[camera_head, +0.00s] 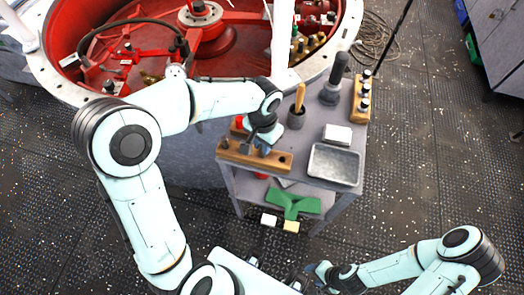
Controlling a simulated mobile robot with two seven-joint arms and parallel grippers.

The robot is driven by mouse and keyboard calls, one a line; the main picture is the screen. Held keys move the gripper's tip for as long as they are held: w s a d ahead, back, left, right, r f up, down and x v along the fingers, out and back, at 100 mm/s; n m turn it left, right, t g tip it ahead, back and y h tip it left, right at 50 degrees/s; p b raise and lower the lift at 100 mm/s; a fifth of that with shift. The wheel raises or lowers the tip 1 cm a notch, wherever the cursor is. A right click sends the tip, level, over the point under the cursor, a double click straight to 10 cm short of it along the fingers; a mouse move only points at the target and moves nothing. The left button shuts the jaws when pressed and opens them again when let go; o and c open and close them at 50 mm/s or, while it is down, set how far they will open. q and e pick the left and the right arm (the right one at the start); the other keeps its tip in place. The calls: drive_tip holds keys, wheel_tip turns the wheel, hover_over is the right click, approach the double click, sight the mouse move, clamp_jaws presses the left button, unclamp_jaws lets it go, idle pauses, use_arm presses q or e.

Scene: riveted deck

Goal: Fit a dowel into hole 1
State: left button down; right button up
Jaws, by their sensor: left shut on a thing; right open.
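A wooden block (271,162) lies along the front left of the grey cart top, with a dark open hole near its right end. A dark peg stands at its left end, and another dark upright shape is just left of my gripper. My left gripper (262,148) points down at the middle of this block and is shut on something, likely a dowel. The gripper hides most of it, and I cannot tell whether it is in a hole. My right gripper (316,272) is open, low at the bottom, away from the cart. Hole numbers are not readable.
A red round housing (215,50) is behind. A green object (292,204) lies below the front edge.

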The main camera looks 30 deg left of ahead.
use_arm(q)
drive_tip(key=shift+r+p, duration=1.25)
drive_tip(key=shift+r, duration=1.05)
use_arm(e)
drive_tip(key=w+r, duration=0.2)
drive_tip(key=r, duration=0.1)
drive_tip(key=shift+w+r, duration=0.15)
drive_tip(key=shift+r, duration=0.05)
use_arm(q)
drive_tip(key=shift+f, duration=0.1)
